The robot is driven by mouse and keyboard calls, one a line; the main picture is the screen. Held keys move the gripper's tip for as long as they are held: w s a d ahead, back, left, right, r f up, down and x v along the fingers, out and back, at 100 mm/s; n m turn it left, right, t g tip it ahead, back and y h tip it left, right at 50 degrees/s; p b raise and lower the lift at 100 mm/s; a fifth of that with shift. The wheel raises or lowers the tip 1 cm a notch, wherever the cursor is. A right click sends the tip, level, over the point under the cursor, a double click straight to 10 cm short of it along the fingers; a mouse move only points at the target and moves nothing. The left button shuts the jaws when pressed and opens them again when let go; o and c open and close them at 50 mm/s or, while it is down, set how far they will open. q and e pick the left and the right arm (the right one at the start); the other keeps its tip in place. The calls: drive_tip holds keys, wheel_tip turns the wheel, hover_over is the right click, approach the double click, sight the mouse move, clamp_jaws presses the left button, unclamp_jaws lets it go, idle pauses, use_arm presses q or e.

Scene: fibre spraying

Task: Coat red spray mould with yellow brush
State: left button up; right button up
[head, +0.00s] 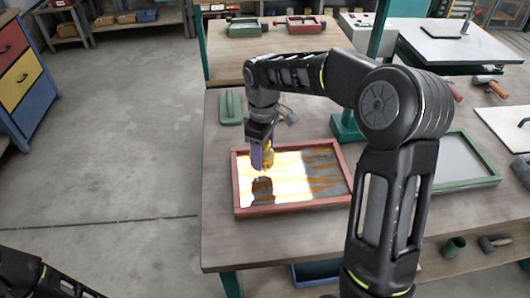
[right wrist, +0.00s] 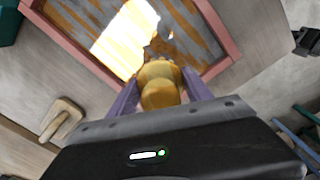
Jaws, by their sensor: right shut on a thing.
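The red spray mould (head: 292,208) is a shallow tray with a red frame on the workbench. Its inside shows yellow-orange streaks, a bright white glare and a dark shadow. My right gripper (head: 262,158) is over the left part of the mould, pointing down, shut on the yellow brush (head: 268,155). In the right wrist view the brush (right wrist: 160,85) sits between the purple fingers (right wrist: 155,98), with the mould's red rim (right wrist: 220,66) around it. Whether the brush touches the mould surface is unclear. My left gripper is out of view; only part of my left arm shows at bottom left.
A green-framed tray (head: 468,183) lies right of the mould, partly behind my right arm. A green tool (head: 230,108) lies on the bench at the left. Hammers and white boards lie at the right. Bare bench (head: 270,236) shows in front.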

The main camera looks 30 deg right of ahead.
drive_tip(key=shift+r+p, duration=0.9)
drive_tip(key=shift+r, duration=0.7)
drive_tip(key=shift+s+f, duration=0.1)
